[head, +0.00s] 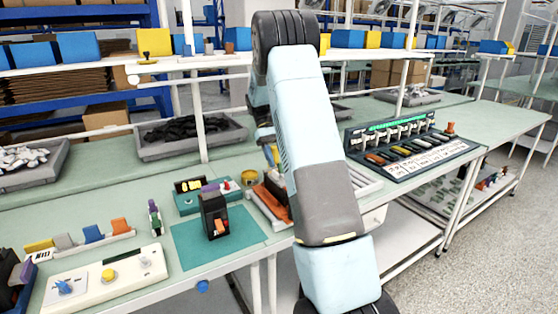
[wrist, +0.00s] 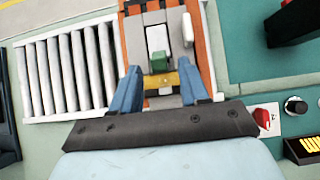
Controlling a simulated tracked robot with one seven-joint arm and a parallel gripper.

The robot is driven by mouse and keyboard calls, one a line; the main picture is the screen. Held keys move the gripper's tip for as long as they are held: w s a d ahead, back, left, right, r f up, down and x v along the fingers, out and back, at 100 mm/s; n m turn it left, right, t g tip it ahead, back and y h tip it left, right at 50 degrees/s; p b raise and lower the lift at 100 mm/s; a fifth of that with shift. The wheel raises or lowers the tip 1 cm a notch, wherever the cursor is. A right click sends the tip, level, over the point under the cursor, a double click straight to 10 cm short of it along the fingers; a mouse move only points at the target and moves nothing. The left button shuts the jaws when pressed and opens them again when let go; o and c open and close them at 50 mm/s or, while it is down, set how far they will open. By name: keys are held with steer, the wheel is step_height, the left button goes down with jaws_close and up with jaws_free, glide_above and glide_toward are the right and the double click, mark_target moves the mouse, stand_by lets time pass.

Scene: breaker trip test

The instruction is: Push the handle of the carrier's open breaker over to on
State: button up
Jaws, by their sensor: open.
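The orange carrier (wrist: 203,45) lies under my gripper in the wrist view. In the head view the carrier (head: 270,203) is partly hidden behind my arm. A grey breaker (wrist: 158,22) sits in the carrier, with a white and green part (wrist: 157,45) in its middle that looks like the handle. I cannot tell the handle's position for sure. A yellow strip (wrist: 160,80) crosses just below it. My gripper (wrist: 159,72) is open, its blue fingers apart on either side of the breaker's lower part. Nothing is seen held. Contact with the handle cannot be told.
A roller track (wrist: 68,72) lies left of the carrier in the wrist view. A teal panel with a knob (wrist: 295,105) and a red switch is at right. In the head view a black breaker (head: 214,215) stands on a teal mat (head: 180,240). A rack (head: 410,150) stands right of my arm.

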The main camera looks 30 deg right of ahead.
steer(key=v, duration=0.6)
steer(key=shift+w+r, duration=0.2)
steer(key=shift+w, duration=0.05)
steer(key=shift+a+r, duration=0.1)
stand_by(0.5)
steer(key=s+a+r+t, duration=0.3)
steer(key=s+a+r, duration=0.25)
steer(key=s, duration=0.25)
steer(key=s+a+r+t, duration=0.4)
steer(key=s+r, duration=0.3)
steer(key=s, duration=0.1)
steer(key=s+a+f+t, duration=0.1)
steer(key=s+a+t, duration=0.2)
steer(key=s, duration=0.7)
steer(key=s+a+f+t, duration=0.1)
steer(key=s+a+t, duration=0.2)
steer(key=s, duration=0.8)
steer(key=shift+a, duration=0.8)
